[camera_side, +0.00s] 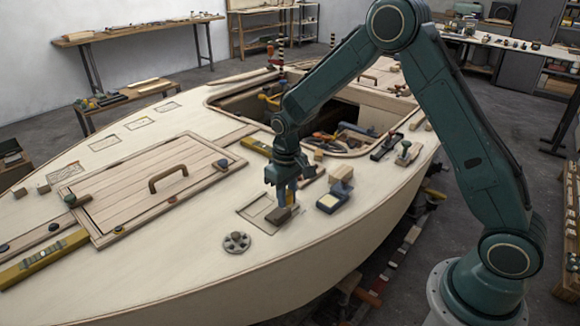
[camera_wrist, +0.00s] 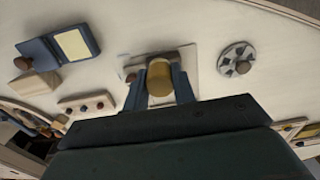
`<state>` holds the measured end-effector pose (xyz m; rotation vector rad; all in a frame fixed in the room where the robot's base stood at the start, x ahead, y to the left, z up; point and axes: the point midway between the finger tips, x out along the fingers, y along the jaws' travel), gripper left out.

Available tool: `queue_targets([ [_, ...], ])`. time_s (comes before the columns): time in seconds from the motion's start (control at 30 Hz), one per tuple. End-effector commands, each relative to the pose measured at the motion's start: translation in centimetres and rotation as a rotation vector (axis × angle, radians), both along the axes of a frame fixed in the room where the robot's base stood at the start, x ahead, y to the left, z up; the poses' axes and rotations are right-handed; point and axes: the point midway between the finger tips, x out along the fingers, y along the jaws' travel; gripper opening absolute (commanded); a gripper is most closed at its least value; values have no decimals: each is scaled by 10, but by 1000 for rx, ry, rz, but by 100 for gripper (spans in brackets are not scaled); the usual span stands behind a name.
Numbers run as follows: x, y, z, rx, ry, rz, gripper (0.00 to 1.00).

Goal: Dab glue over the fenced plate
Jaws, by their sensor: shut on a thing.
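My gripper (camera_side: 283,193) points down over the deck, with its blue fingers shut on the round tan handle of a dabber (camera_wrist: 159,77). The dabber's flat grey-brown head (camera_side: 279,216) shows below the fingers in the side view, over the right part of the fenced plate. I cannot tell whether it touches. The fenced plate (camera_side: 254,209) is a pale rectangle with a thin border on the deck. In the wrist view the plate (camera_wrist: 191,59) is partly hidden by the dabber and fingers. A blue tray with a pale yellow pad (camera_wrist: 75,45) lies apart from the plate; it also shows in the side view (camera_side: 331,203).
A grey round disc with a knob (camera_side: 237,242) sits in front of the plate. A wooden block (camera_side: 341,174) stands by the tray. A hatch with a handle (camera_side: 150,190) lies left, and an open cockpit (camera_side: 350,117) behind.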

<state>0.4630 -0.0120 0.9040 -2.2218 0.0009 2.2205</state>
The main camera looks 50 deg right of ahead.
Motion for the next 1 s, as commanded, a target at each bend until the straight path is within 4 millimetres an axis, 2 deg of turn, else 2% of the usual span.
queue_targets([
  [0.2,41,-12,3,0,-2,-1,8],
  [0.5,86,-28,9,0,-1,-1,8],
  [0.7,103,-36,12,0,-1,-1,8],
  [1.0,109,-39,13,0,0,-1,8],
])
